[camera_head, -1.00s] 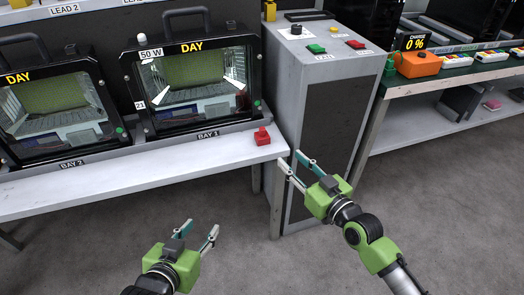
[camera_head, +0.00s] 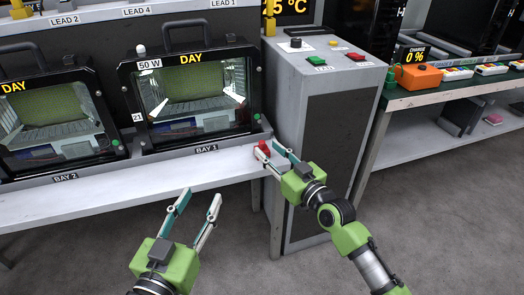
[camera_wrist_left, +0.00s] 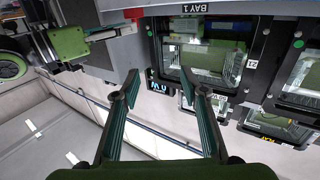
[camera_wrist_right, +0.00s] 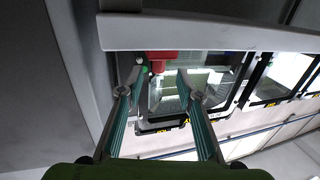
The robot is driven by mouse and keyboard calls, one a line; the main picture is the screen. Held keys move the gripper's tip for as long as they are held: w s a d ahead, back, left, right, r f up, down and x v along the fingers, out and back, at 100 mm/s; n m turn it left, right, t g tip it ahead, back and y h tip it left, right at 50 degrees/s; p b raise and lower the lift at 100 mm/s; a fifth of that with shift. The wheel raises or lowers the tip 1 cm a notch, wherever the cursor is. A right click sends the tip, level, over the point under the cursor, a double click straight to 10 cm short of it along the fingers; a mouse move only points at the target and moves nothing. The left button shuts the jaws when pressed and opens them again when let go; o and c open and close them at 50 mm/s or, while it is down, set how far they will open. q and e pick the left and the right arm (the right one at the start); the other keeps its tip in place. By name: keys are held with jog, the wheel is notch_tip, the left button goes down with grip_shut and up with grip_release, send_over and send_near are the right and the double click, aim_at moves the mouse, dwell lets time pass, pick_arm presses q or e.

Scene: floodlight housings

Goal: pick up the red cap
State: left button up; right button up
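The red cap (camera_head: 264,148) sits near the right end of the white bench, right of the BAY 1 housing. My right gripper (camera_head: 268,152) is open, with its fingers reaching in at the cap from the front right. In the right wrist view, the red cap (camera_wrist_right: 160,62) shows just beyond and between the fingertips of the right gripper (camera_wrist_right: 160,84); I cannot tell whether they touch it. My left gripper (camera_head: 201,197) is open and empty in front of the bench. In the left wrist view, nothing is between the fingers of the left gripper (camera_wrist_left: 159,78).
The BAY 1 floodlight housing (camera_head: 196,100) stands close left of the cap. A grey cabinet (camera_head: 330,130) with green and red buttons stands right of the bench. An orange box (camera_head: 416,76) sits on the green-topped bench at the right. The white bench top (camera_head: 110,184) is clear in front.

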aim_at(264, 146)
jog(key=x, duration=0.1)
jog(key=b+x, duration=0.1)
jog(key=x, duration=0.2)
jog(key=shift+w+f+b, duration=0.25)
jog(key=shift+f+b, duration=0.1)
jog(key=shift+f, duration=0.05)
jog(key=shift+w+a, duration=0.1)
jog(key=shift+w, duration=0.1)
pick_arm(q)
notch_tip(264, 146, up, 10)
jog(key=s+t+h, duration=0.2)
jog(key=t, duration=0.3)
jog(key=shift+d+f, duration=0.25)
jog(key=shift+d, duration=0.1)
pick_arm(e)
grip_shut()
